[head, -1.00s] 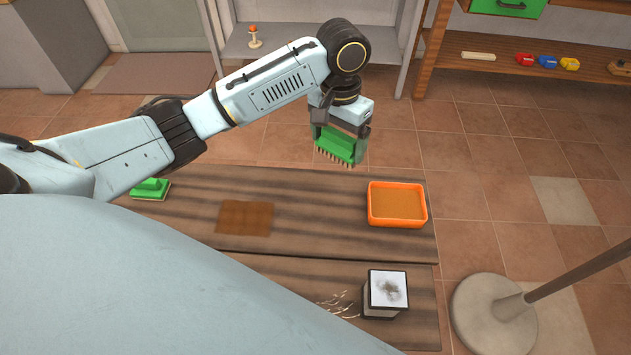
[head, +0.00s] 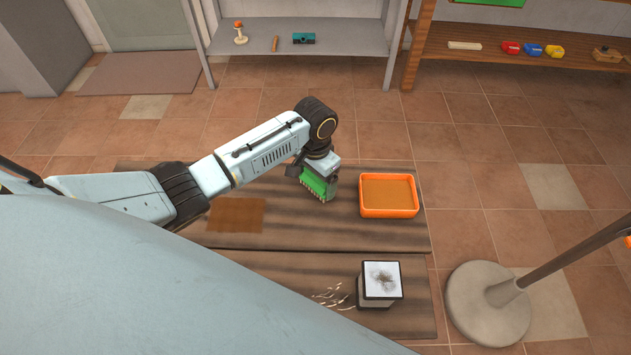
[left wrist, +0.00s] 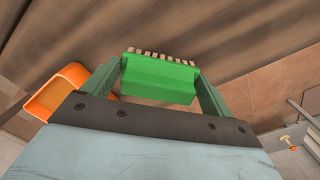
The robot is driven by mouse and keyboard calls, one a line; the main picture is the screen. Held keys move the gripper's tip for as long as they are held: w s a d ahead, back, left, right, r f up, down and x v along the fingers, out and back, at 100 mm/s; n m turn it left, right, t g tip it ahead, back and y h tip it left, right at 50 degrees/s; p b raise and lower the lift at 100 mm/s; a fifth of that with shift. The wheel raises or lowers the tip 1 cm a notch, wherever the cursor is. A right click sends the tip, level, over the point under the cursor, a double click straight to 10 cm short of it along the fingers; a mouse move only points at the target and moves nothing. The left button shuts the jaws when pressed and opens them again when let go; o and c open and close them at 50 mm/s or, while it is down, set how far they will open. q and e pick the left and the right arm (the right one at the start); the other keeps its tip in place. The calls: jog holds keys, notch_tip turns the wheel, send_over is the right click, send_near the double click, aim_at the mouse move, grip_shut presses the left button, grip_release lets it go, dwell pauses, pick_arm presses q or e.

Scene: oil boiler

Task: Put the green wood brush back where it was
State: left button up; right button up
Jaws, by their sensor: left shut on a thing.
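The green wood brush (head: 317,184) has a green block and pale bristles. It is in my left gripper (head: 320,180), just above or at the wooden table (head: 300,228), left of the orange tray (head: 388,211). In the left wrist view the brush (left wrist: 158,80) sits between the two green fingers, its bristles toward the wooden surface. I cannot tell whether the bristles touch the table. My right gripper is not in view.
A brown square patch (head: 236,215) lies left of the brush. A dark block with a white, smudged top (head: 382,279) stands at the front right. A round-based pole (head: 488,300) stands to the right. Shelves at the back hold small items.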

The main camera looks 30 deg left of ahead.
pick_arm(q)
jog(key=shift+f, duration=0.75)
jog(key=shift+f, duration=0.1)
jog(key=o, duration=0.7)
jog(key=shift+f, duration=0.1)
notch_tip(320, 180, up, 12)
jog(key=shift+w+a+r+p, duration=0.1)
jog(key=shift+r+p, duration=0.15)
jog(key=shift+p, duration=0.8)
